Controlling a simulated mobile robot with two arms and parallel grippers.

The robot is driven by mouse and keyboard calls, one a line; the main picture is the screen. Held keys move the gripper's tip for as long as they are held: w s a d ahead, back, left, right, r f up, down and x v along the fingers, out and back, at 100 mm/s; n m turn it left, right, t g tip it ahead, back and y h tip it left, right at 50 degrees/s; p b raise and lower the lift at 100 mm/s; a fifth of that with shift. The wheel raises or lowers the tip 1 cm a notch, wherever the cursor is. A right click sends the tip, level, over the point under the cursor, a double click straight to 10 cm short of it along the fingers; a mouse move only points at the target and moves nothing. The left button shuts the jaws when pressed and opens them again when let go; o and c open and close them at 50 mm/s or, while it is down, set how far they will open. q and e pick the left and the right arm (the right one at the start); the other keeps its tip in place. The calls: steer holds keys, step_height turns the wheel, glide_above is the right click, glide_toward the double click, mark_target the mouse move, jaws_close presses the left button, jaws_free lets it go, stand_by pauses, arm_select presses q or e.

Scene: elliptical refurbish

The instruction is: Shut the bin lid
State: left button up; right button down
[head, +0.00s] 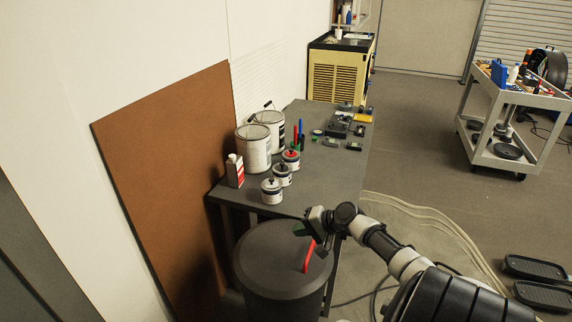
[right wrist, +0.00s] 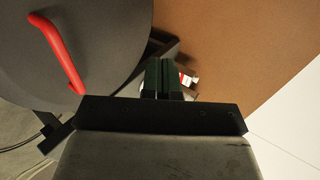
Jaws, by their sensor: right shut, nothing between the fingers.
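The dark grey round bin (head: 262,303) stands at the lower middle of the head view, in front of the grey table. Its lid (head: 266,248) lies over the top and looks about level; I see no clear gap at the rim. A red bar handle (head: 308,256) is on the lid's right side. The lid (right wrist: 85,45) and red handle (right wrist: 57,52) also fill the left of the right wrist view. My right gripper (head: 301,229) is above the lid's far right edge, beside the handle. Its green fingers (right wrist: 164,78) are together and empty. My left gripper is out of view.
The table (head: 335,185) holds white paint cans (head: 254,150), small jars, a bottle (head: 235,171) and small devices. A brown board (head: 165,165) leans on the wall at left. A cart (head: 513,98) stands far right. Hoses lie on the floor right of the table.

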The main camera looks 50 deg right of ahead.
mark_target(308, 258)
steer(key=s+f+t+b, duration=0.1)
steer(key=f+b, duration=0.2)
steer(key=s+d+f+t+b, duration=0.1)
steer(key=f+b, duration=0.2)
steer(key=s+f+t+y+b, duration=0.1)
steer(key=s+f+b, duration=0.1)
steer(key=f+b, duration=0.1)
steer(key=shift+d, duration=0.35)
steer(key=shift+s+d+f+b, duration=0.1)
steer(key=shift+s+f+b, duration=0.1)
steer(key=shift+f+b, duration=0.3)
steer(key=shift+s+d+f+b, duration=0.1)
steer(key=shift+s+f+b, duration=0.1)
steer(key=shift+f+b, duration=0.25)
steer(key=shift+a, duration=0.1)
steer(key=shift+s+f, duration=0.1)
steer(key=shift+s, duration=0.05)
steer(key=v, duration=1.1)
steer(key=shift+b, duration=0.35)
steer(key=shift+w, duration=0.2)
